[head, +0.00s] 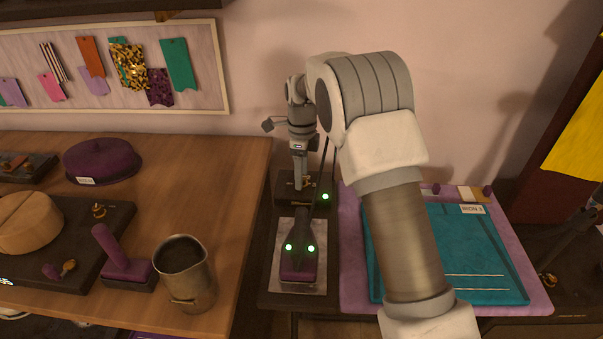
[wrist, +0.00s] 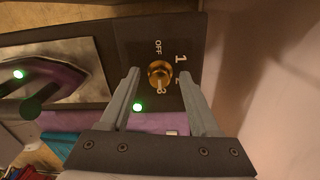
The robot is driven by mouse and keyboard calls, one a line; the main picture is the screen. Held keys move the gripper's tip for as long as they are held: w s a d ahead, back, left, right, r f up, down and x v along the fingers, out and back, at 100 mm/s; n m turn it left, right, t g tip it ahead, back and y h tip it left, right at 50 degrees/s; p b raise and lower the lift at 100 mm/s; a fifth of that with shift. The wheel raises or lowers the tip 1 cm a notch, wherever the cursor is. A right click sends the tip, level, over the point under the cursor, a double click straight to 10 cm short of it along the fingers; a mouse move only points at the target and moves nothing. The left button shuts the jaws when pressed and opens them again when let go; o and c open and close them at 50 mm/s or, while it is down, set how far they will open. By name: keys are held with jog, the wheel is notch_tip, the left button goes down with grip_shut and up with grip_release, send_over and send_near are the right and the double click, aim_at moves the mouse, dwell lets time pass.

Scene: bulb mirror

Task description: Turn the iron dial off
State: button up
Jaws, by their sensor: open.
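The brass iron dial (wrist: 160,72) is on a dark control box, marked OFF, 1, 2 and what looks like 3. I cannot tell for certain which mark its pointer faces. A green light (wrist: 138,107) glows on the box beside it, and the box (head: 287,196) shows in the head view. My gripper (wrist: 158,71) is open, with one finger to each side of the dial in the wrist view; I cannot tell if they touch it. The purple iron (head: 299,268) rests on a pale plate in front of the box, with two green lights lit.
A wooden table (head: 215,165) on the left holds a metal jug (head: 186,275), a purple hat (head: 102,160) and a purple-handled tool (head: 118,258). The wall stands close behind the box.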

grip_shut()
